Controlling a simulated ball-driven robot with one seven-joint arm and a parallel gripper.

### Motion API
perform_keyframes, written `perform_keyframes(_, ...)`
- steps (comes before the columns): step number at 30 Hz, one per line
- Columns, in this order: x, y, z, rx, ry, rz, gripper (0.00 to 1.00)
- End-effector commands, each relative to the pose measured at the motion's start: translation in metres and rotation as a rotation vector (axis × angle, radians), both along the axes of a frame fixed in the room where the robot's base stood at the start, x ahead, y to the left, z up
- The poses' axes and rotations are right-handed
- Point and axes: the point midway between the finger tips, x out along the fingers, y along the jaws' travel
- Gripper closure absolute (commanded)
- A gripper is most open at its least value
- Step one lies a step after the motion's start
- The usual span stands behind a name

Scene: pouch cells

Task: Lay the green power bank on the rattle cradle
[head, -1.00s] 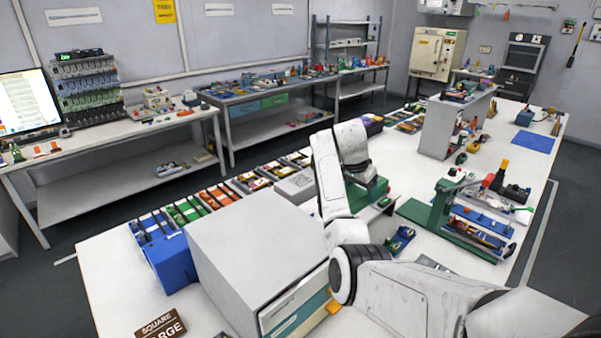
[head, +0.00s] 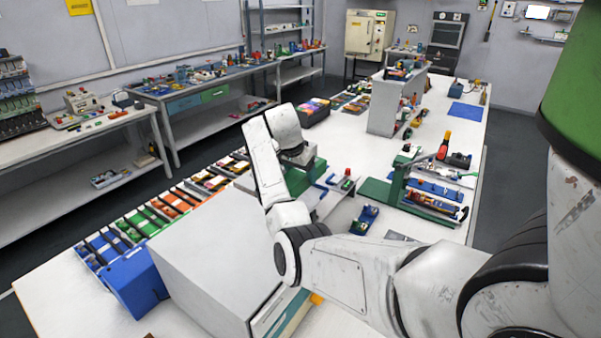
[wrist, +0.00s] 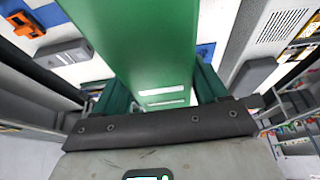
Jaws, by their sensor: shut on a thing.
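My gripper (head: 293,158) hangs over the middle of the long white bench and is shut on the green power bank (head: 306,176). In the wrist view the power bank (wrist: 145,40) is a broad green slab between the two dark green fingers (wrist: 160,92), with pale slots in its near end. It hides much of what lies beneath. I cannot pick out the rattle cradle with certainty. A small blue holder (head: 365,219) lies on the bench right of my gripper, and a green stand (head: 385,190) is further right.
A large white drawer cabinet (head: 215,250) stands on the bench at the front, beside a blue bin (head: 135,282). Coloured trays (head: 170,205) line the left edge. A raised white shelf (head: 385,105) stands further back. Bare bench lies between it and my gripper.

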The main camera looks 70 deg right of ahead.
Motion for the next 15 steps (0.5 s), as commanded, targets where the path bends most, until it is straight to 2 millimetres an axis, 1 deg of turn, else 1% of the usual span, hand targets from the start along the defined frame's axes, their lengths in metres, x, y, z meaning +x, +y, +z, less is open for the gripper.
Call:
perform_keyframes(5,0.000,0.000,-0.012,0.000,0.000,0.000,0.73)
perform_keyframes(15,0.000,0.000,-0.042,0.000,0.000,-0.001,0.73)
